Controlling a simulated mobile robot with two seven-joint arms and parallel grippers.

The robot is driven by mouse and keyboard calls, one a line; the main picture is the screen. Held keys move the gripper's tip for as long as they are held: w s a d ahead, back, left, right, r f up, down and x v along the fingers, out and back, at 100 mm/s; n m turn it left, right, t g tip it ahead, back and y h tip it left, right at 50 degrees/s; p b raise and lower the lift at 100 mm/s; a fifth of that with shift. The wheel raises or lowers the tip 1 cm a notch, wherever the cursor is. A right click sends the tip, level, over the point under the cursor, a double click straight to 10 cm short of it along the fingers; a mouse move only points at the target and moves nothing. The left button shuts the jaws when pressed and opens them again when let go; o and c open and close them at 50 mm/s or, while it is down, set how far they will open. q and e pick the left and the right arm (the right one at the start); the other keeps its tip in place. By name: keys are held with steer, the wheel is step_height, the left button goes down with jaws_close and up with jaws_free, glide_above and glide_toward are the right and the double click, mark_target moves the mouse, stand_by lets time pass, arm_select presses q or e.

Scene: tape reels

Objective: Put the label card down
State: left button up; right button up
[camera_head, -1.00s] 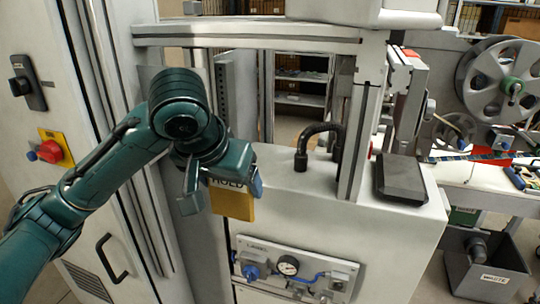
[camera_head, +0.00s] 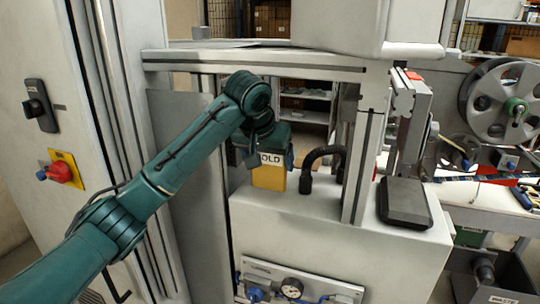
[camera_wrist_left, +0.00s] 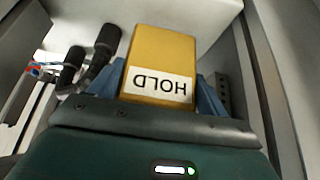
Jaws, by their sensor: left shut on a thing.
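The label card is a yellow block (camera_head: 269,179) with a white strip reading "HOLD", partly covered by the gripper in the head view. It also shows in the left wrist view (camera_wrist_left: 163,50), where the word appears upside down. My left gripper (camera_head: 268,160) is shut on the card, its blue fingers on either side. The card is upright, over the back part of the white machine top (camera_head: 330,222). I cannot tell whether its lower edge touches that top. My right gripper is not in view.
A black bent hose (camera_head: 318,160) stands just right of the card. A dark box (camera_head: 404,202) sits at the machine top's right end. A frame post (camera_head: 362,155) rises between them. The machine top's front middle is clear. A red knob (camera_head: 60,171) is on the left cabinet.

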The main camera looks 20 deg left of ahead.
arm_select(q)
steer(key=shift+w+r, duration=0.1)
steer(key=shift+w, duration=0.55)
steer(key=shift+f+p, duration=0.3)
steer(key=shift+f, duration=0.1)
steer(key=o, duration=1)
steer(key=shift+f, duration=0.15)
steer(key=b+v, duration=0.1)
steer(key=v, duration=0.7)
steer(key=shift+w, duration=0.1)
steer(key=shift+f, duration=0.1)
